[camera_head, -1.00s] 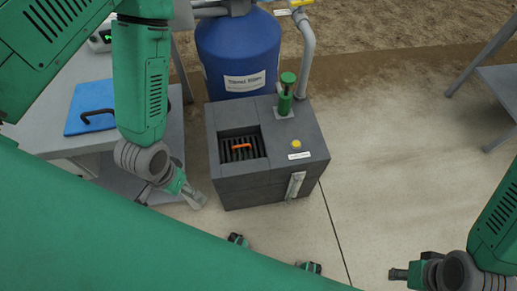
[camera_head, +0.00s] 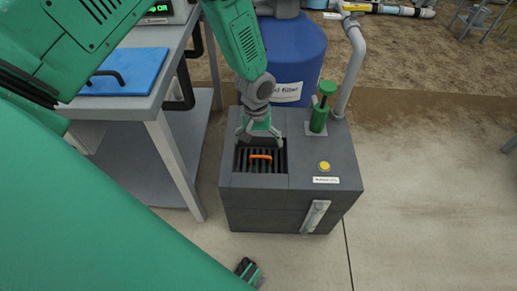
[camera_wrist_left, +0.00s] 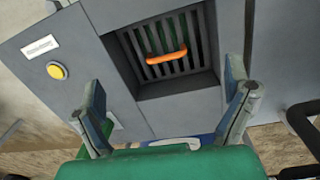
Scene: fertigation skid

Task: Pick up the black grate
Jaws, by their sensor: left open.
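The black grate (camera_head: 270,166) lies recessed in a square opening in the top of the dark grey box. An orange handle (camera_head: 260,157) stands across its middle. In the left wrist view the grate (camera_wrist_left: 180,66) and its orange handle (camera_wrist_left: 167,56) show clearly, with slats running across the opening. My left gripper (camera_head: 260,137) is above the back edge of the opening, its fingers spread and empty. In the left wrist view the two fingers (camera_wrist_left: 165,108) stand wide apart, with the handle beyond their tips.
On the grey box are a green valve post (camera_head: 318,118), a yellow button (camera_head: 324,166) and a white label. A blue tank (camera_head: 300,55) and grey pipe (camera_head: 353,65) stand behind. A grey table (camera_head: 150,105) with a blue board (camera_head: 125,72) is at left.

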